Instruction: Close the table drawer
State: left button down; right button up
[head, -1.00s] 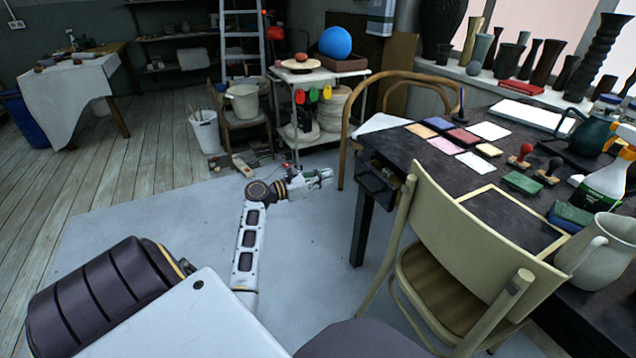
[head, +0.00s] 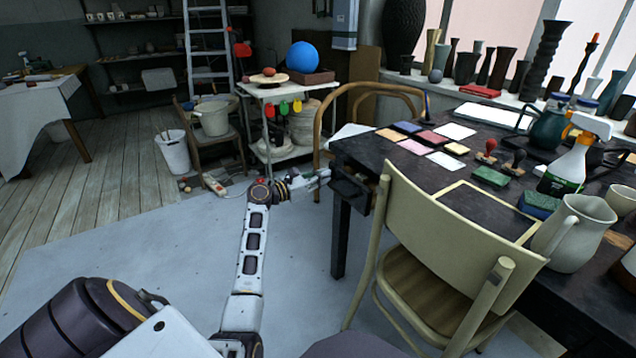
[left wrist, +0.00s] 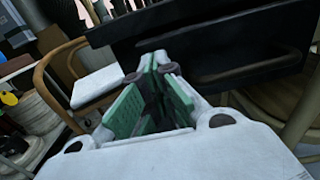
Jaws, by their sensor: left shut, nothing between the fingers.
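The dark table (head: 375,146) stands at the right of the head view. Its drawer (head: 350,190) sticks out of the table's left end, partly open. In the left wrist view the dark drawer front (left wrist: 215,50) with a bar handle (left wrist: 250,68) fills the upper right, just beyond the fingers. My left gripper (head: 322,177) is shut and empty, close to the left of the drawer; its green-padded fingers (left wrist: 156,66) meet at the tips in the wrist view. I cannot tell whether they touch the drawer front. My right gripper is not in view.
A cream chair (head: 450,215) stands against the table's near side. A bentwood chair (head: 325,130) stands beyond the drawer. A white cart (head: 262,92) is behind my left gripper. The grey floor mat (head: 130,240) to the left is clear.

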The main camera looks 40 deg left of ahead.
pick_arm(q)
jog(key=shift+w+d, duration=0.1)
jog(key=shift+w, duration=0.15)
dwell(0.3)
jog(key=p+x, duration=0.3)
jog(key=x, duration=0.5)
jog(key=shift+w+d+r+p, duration=0.1)
jog(key=shift+w+d+p, duration=0.05)
jog(key=shift+w+p, duration=0.15)
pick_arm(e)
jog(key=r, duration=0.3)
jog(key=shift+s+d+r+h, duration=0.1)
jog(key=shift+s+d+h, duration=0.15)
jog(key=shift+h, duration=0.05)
pick_arm(q)
jog(key=shift+r, duration=0.1)
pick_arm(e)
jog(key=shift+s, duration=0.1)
